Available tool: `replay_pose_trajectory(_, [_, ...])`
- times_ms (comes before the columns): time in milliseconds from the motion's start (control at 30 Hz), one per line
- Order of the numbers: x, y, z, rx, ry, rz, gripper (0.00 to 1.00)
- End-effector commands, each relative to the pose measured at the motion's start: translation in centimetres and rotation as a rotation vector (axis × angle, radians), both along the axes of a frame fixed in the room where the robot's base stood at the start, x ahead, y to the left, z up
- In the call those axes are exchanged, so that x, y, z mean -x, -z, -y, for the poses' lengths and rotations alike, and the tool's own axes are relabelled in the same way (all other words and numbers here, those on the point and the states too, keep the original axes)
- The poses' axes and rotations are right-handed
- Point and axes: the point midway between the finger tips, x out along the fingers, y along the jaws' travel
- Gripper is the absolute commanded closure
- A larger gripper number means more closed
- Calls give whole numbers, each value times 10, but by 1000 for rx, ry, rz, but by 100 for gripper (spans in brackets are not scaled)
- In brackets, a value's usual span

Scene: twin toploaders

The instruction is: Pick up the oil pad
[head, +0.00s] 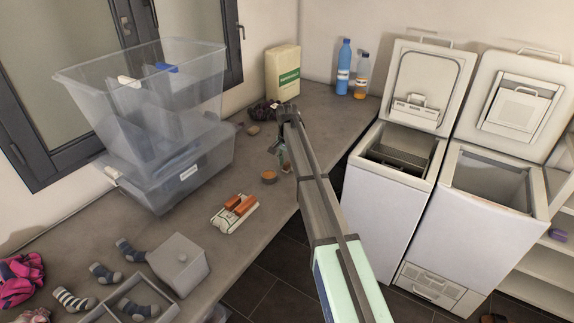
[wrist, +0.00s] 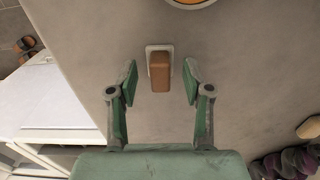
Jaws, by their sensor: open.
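A small brown-orange block with a pale rim or backing, which looks like the oil pad (wrist: 160,72), lies on the grey counter in the wrist view. My gripper (wrist: 160,80) is open above it, with one green-padded finger on each side and a clear gap to both. Nothing is held. In the head view my gripper (head: 284,160) is low over the counter near its front edge. My arm and gripper hide most of that spot, and I cannot make out the block there.
A round orange-topped dish (head: 268,176) stands close to my gripper. A white tray with orange blocks (head: 235,211) and clear stacked bins (head: 190,165) are on the counter (head: 190,240). A dark pile (head: 262,110) lies behind. Two white toploaders (head: 385,190) stand right, across a floor gap.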

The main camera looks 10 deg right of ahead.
Motion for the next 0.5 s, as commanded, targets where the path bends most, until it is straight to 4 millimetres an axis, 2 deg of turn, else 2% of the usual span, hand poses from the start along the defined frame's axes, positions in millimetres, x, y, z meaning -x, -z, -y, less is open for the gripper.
replay_pose_trajectory(300, [0,8,0,0,0,1,50])
replay_pose_trajectory(433, [0,7,0,0,0,1,96])
replay_pose_trajectory(500, [0,7,0,1,0,1,100])
